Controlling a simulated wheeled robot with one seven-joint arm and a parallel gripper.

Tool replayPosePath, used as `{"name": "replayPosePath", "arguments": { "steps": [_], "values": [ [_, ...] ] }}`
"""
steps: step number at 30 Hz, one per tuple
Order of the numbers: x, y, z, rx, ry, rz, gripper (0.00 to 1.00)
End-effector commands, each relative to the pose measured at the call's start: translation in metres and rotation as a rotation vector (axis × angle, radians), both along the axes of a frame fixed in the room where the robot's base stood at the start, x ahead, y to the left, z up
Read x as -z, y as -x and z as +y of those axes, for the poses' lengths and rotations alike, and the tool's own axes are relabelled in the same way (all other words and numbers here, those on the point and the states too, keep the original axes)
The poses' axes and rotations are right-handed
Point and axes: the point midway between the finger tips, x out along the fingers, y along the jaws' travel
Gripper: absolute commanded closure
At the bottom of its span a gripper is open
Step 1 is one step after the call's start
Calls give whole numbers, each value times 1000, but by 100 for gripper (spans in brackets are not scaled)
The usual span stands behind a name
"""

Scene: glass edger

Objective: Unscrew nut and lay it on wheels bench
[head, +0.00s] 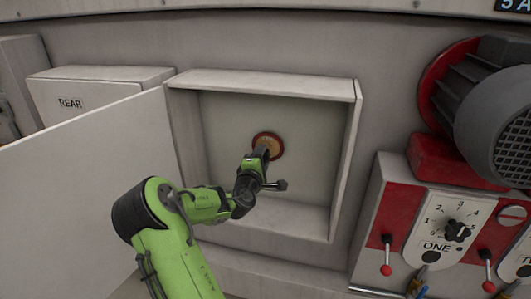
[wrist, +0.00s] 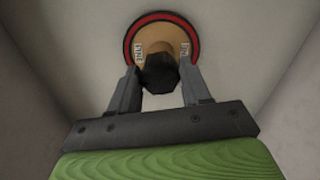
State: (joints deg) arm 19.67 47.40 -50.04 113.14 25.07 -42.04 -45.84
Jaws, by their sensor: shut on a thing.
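A dark nut (wrist: 160,73) sits at the centre of a tan wheel with a red rim (wrist: 160,20) in the wrist view. My gripper (wrist: 160,84) is shut on the nut, with one finger on each side of it. In the head view the wheel (head: 268,146) is on the back wall of an open recessed box. My gripper (head: 262,156) reaches into the box in front of the wheel and hides the nut there. The wheels bench cannot be made out in either view.
The recess frame (head: 352,150) surrounds my gripper. An open door panel (head: 90,165) stands at the left, near a box marked REAR (head: 70,102). At the right are a dark motor (head: 490,110) and a control panel with a dial (head: 458,230) and red levers.

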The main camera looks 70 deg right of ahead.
Motion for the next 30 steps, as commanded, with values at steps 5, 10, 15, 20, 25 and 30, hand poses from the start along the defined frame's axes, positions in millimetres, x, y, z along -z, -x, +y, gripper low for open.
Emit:
{"name": "replayPosePath", "arguments": {
  "steps": [5, 10, 15, 20, 25, 30],
  "values": [
    [-3, -1, 0, -1, 10, 60, 89],
    [-6, -1, 0, -2, 43, 273, 90],
    [-6, -1, 0, -3, 75, 478, 90],
    [-6, -1, 0, -3, 105, 667, 90],
    [-6, -1, 1, -4, 137, 859, 90],
    [-6, -1, 1, -4, 166, 1046, 90]
  ]
}}
